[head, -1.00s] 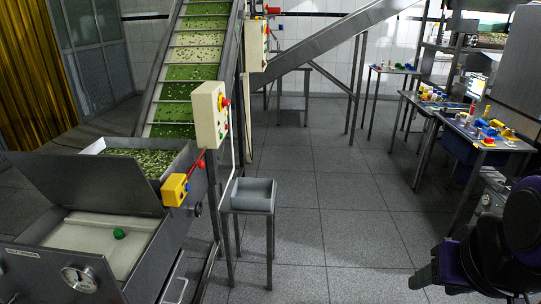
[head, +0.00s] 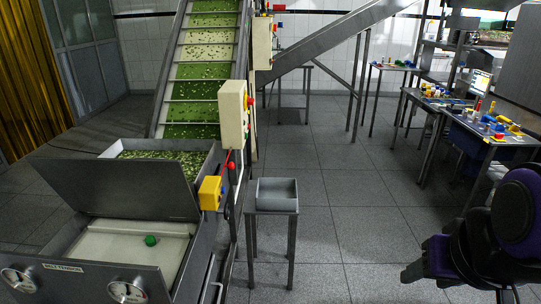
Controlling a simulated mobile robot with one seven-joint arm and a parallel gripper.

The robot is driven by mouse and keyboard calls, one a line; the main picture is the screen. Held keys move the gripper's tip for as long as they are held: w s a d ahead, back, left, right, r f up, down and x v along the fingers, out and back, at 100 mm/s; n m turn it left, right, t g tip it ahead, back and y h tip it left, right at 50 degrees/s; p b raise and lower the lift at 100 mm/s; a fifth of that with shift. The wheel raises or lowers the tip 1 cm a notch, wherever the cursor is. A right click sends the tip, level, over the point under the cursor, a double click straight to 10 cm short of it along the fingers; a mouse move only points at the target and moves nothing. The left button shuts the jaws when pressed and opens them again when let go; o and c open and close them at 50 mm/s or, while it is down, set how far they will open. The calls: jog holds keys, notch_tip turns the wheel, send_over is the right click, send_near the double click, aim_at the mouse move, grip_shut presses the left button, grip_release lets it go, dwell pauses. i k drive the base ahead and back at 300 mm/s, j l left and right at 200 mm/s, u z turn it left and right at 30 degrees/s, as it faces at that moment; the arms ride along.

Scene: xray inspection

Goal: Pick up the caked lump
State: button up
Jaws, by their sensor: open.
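A small green lump (head: 151,240), which looks like the caked lump, lies on the pale floor (head: 108,244) of an open steel compartment at the lower left in the head view. A raised steel lid (head: 122,188) stands behind it. My gripper (head: 408,272), dark and at the end of my folded arm at the lower right, is far from the lump. It is open and nothing shows in it.
A hopper (head: 180,160) of green pieces and an inclined conveyor (head: 205,70) stand behind the lid. A grey bin (head: 277,195) sits on a stand to the right. Cluttered tables (head: 490,145) line the right. Open tiled floor (head: 350,200) lies between.

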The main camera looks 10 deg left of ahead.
aim_at(150, 241)
jog(key=k+j, duration=0.1)
jog(key=j, duration=1.6)
jog(key=k+j, duration=0.15)
jog(key=j, duration=0.7)
jog(key=k+j, duration=0.1)
jog(key=j, duration=0.75)
